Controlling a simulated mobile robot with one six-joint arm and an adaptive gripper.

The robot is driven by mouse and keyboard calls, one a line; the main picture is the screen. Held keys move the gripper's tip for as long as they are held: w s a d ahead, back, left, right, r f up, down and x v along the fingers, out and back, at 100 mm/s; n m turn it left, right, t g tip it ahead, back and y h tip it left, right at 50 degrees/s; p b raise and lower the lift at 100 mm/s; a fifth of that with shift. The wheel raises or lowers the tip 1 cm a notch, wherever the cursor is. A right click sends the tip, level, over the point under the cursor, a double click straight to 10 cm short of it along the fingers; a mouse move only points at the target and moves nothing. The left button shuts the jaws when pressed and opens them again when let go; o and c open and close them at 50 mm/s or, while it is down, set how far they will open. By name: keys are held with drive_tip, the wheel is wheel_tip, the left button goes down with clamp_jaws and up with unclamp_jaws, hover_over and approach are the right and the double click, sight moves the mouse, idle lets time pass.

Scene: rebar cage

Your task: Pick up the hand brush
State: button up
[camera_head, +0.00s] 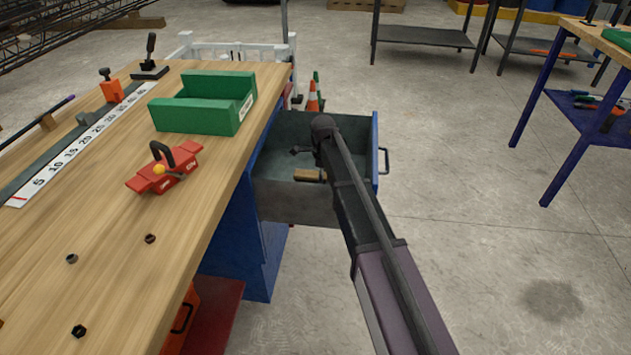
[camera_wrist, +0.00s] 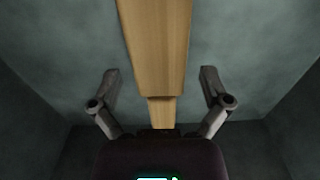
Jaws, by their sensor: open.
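The hand brush (camera_head: 309,175) lies in the open drawer (camera_head: 295,209), with its light wooden part showing in the head view. In the wrist view the brush's wooden body (camera_wrist: 157,50) runs down from the top edge and narrows towards my gripper. My gripper (camera_wrist: 159,82) is open, with one finger on each side of the wood and a gap on both sides. I cannot tell how far above the drawer floor the fingertips are. In the head view my arm hides much of the drawer's right part, and my gripper (camera_head: 303,151) shows only in part inside it.
The wooden workbench (camera_head: 130,260) is left of the drawer, bearing a green bin (camera_head: 195,115) and a red clamp-like tool (camera_head: 165,172). Drawer walls close in on both sides of my gripper.

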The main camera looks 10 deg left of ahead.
idle(0.4)
clamp_jaws()
drive_tip(key=shift+r, duration=0.15)
wheel_tip(320, 180, up, 18)
drive_tip(key=p, duration=1.8)
idle(0.3)
drive_tip(key=c, duration=0.8)
unclamp_jaws()
drive_tip(key=c, duration=0.4)
